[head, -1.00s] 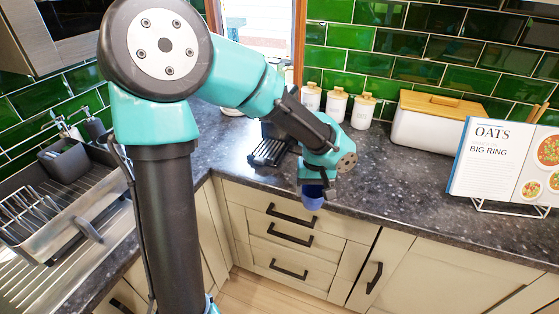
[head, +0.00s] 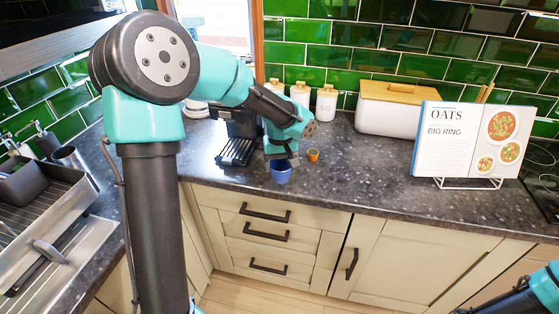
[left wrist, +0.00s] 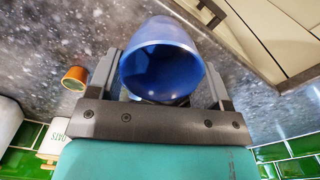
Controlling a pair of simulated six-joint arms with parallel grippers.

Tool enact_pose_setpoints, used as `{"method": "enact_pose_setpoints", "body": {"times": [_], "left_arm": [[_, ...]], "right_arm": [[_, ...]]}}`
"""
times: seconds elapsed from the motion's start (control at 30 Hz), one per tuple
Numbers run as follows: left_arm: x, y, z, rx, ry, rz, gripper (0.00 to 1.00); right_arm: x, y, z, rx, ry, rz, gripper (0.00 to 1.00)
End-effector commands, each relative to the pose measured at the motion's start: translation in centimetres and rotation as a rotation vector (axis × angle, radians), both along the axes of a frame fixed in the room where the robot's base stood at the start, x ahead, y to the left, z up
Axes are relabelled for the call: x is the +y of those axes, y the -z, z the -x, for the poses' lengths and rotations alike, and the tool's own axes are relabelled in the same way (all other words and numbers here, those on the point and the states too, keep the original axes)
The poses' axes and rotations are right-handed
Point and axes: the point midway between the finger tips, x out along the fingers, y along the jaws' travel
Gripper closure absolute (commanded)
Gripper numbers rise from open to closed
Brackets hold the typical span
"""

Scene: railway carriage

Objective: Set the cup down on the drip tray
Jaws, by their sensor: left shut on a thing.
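A blue cup (head: 280,173) is in my left gripper (head: 281,158), near the counter's front edge in the head view. In the left wrist view the cup (left wrist: 163,62) sits between the two fingers of the left gripper (left wrist: 160,85), its open mouth facing the camera. My right gripper is not in view.
The dark coffee machine (head: 243,122) stands behind the tray. A small orange pot (head: 313,155) is right of the cup. White canisters (head: 326,103), a bread bin (head: 391,108) and an open cookbook (head: 472,140) stand further right. The counter between pot and cookbook is clear.

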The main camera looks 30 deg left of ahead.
Motion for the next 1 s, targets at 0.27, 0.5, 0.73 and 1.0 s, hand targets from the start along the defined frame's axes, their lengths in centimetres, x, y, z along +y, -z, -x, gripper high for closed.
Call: {"method": "enact_pose_setpoints", "body": {"times": [0.27, 0.5, 0.73, 1.0], "left_arm": [[2.9, 0.5, -4.6, 0.001, -0.003, 0.001, 0.56], [3.5, 0.6, -5.5, 0.000, 0.001, 0.000, 0.56], [3.4, 0.8, -5.4, 0.001, 0.001, 0.001, 0.56], [3.5, 3.8, -5.4, 0.002, 0.000, -0.001, 0.56]], "right_arm": [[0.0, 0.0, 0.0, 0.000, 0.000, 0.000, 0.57], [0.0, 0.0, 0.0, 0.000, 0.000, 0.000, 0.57], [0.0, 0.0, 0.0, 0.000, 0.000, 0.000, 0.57], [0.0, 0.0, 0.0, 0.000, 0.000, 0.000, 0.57]]}}
